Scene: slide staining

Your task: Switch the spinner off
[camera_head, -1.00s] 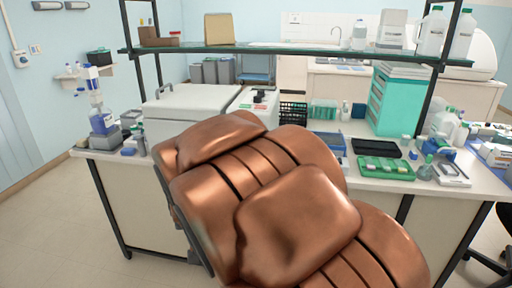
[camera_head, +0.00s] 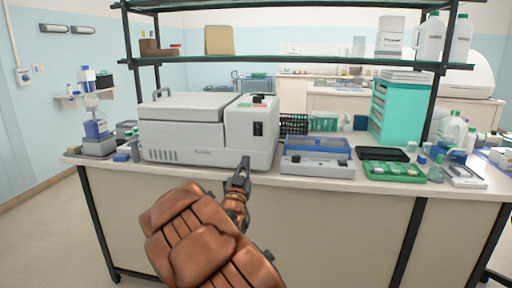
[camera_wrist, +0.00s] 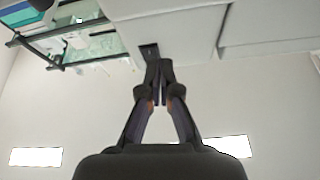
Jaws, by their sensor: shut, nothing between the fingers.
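The spinner (camera_head: 185,125) is a grey-white bench machine with a handled lid on its left part and a taller control block on its right. A small black switch panel (camera_head: 258,129) is on the front of that block. It also shows in the wrist view as a dark plate (camera_wrist: 149,50). My gripper (camera_head: 243,163) is shut and empty, low in front of the block, below the switch panel in the picture. In the wrist view the closed fingertips (camera_wrist: 159,66) appear right by the dark plate. I cannot tell whether they touch it.
A blue-lidded box (camera_head: 317,157) stands to the right of the spinner. A green tray (camera_head: 393,171) and bottles are further right. A dispenser bottle (camera_head: 96,128) stands at left. A glass shelf (camera_head: 300,62) spans above the bench.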

